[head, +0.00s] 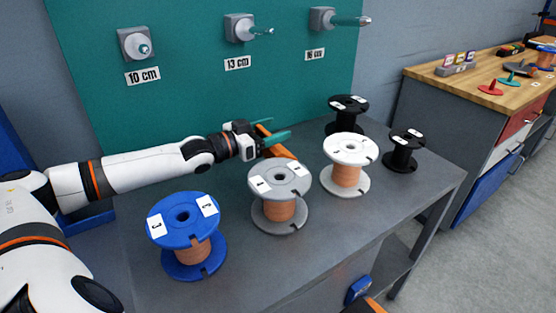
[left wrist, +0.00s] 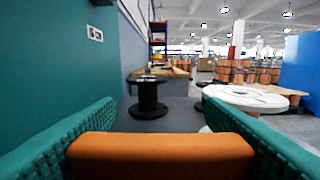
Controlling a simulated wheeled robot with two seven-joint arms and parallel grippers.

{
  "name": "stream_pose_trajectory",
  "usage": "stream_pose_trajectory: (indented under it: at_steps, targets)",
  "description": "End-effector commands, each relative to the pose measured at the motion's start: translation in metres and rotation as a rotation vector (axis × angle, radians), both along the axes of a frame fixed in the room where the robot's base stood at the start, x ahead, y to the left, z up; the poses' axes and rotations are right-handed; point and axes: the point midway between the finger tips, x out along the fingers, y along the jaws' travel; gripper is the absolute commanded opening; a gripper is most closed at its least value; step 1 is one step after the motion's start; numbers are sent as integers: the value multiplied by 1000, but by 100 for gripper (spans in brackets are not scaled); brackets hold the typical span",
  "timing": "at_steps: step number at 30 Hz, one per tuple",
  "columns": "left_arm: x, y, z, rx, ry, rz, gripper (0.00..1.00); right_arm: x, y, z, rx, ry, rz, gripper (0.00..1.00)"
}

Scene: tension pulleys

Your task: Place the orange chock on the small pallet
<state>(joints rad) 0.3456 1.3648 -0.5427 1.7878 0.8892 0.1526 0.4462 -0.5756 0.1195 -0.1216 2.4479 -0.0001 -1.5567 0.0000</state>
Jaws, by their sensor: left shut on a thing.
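My left gripper (head: 276,131) reaches in from the left over the back of the grey table. Its teal fingers are shut on the orange chock (head: 281,149). In the left wrist view the orange chock (left wrist: 160,155) lies crosswise between the two teal fingers (left wrist: 160,140), with a finger against each end. The chock is partly hidden by the fingers in the head view. I cannot make out a small pallet in either view. My right gripper is not in view.
On the grey table (head: 330,237) stand a blue spool (head: 183,214), a grey spool (head: 279,183), a white spool (head: 350,150) and two black spools (head: 404,152). Pegs stick out of the teal wall panel (head: 190,80) behind. A wooden workbench (head: 430,77) stands at right.

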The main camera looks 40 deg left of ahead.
Motion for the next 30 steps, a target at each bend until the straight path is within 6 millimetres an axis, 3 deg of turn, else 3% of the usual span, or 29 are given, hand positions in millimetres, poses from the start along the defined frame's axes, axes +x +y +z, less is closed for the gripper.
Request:
stream_pose_trajectory:
  at_steps: [4,13,24,25,28,30]
  targets:
    - [0,0,-11,0,-3,0,34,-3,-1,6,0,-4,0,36]
    - [0,0,-55,-1,-2,1,34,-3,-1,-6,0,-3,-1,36]
    - [0,0,-59,0,-2,0,34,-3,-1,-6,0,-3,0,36]
    - [0,0,-61,1,0,0,65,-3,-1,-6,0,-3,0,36]
    - [0,0,-60,1,-2,0,81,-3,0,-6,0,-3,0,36]
    - [0,0,-60,1,-1,0,85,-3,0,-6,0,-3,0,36]
